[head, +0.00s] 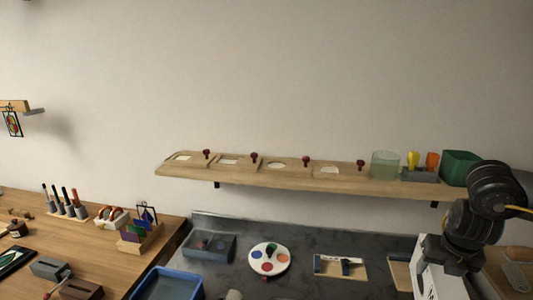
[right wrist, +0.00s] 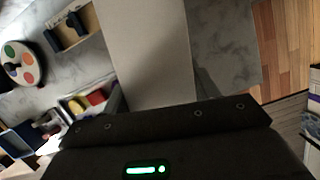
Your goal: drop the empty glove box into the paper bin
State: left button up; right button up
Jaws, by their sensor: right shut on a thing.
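The glove box (right wrist: 152,45) is a plain pale carton in the right wrist view, running up from the gripper past the top edge. My right gripper (right wrist: 158,98) is shut on it, with a grey finger on each side. In the head view my right arm comes in at the lower right, over the right end of the grey bench; the jaws are not clear there. I cannot make out the paper bin in either view. My left gripper is not in view.
A grey bench (head: 215,278) holds a round white palette (head: 269,259), a blue tray (head: 168,284) and a wooden block with a clamp (head: 340,266). A wall shelf (head: 260,180) with jars and a green bin (head: 460,168) runs above. Wooden floor (right wrist: 285,45) shows beyond the bench edge.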

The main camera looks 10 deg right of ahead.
jog(key=m, duration=0.2)
jog(key=m+h, duration=0.1)
jog(key=a+m+g, duration=0.1)
jog(key=m, duration=0.1)
jog(key=shift+s+m, duration=0.3)
jog(key=shift+s, duration=0.1)
jog(key=m, duration=0.2)
jog(key=a+m+g, duration=0.1)
jog(key=m, duration=0.1)
jog(key=shift+s+a+h, duration=0.15)
jog(key=shift+s+h, duration=0.05)
jog(key=shift+h, duration=0.2)
jog(key=s+a+r+m+g+y, duration=0.1)
jog(key=a+m+g+y, duration=0.2)
jog(key=a+m, duration=1.7)
jog(key=a+g, duration=0.1)
jog(key=a, duration=0.2)
jog(key=shift+s+a+y, duration=0.2)
jog(key=shift+a+y, duration=0.1)
jog(key=shift+d+r, duration=0.1)
